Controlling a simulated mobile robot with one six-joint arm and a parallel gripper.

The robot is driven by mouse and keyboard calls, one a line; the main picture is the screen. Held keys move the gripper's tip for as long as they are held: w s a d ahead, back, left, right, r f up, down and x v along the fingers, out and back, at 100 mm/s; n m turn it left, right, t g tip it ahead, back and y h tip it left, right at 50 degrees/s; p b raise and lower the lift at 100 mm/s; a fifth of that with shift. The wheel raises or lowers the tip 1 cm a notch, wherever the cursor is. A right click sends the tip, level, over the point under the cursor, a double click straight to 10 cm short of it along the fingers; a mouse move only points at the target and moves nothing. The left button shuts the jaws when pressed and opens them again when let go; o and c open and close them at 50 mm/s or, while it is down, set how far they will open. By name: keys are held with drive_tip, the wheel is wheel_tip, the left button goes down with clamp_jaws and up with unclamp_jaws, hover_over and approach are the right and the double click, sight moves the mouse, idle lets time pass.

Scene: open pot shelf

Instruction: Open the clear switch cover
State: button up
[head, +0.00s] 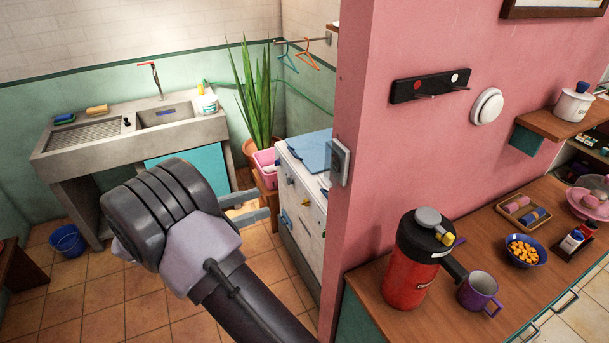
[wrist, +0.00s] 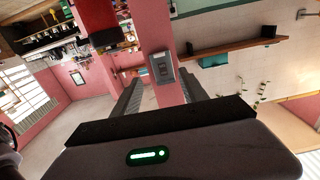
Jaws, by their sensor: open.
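The switch box with its clear cover (head: 340,161) is fixed on the narrow end face of the pink wall, a small grey box with a paler front. It also shows upside-down-tilted in the wrist view (wrist: 162,69), with a darker switch inside. The cover appears to lie flat over the box, but its edges are too small to make out. My gripper (head: 264,204) is open and empty, left of and lower than the box in the head view, apart from it. In the wrist view the box appears beyond and between my two dark fingers (wrist: 161,88).
A white cabinet (head: 302,205) stands just behind the wall end. A red flask (head: 408,270) and a purple mug (head: 479,291) stand on the wooden counter (head: 470,240) at right. A concrete sink (head: 100,150) is at the left.

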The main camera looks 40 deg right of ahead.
sight(324, 183)
drive_tip(key=b+x, duration=0.1)
drive_tip(key=x, duration=1.5)
drive_tip(key=shift+s+f, duration=0.1)
drive_tip(key=shift+s, duration=0.1)
drive_tip(key=shift+c, duration=0.2)
clamp_jaws()
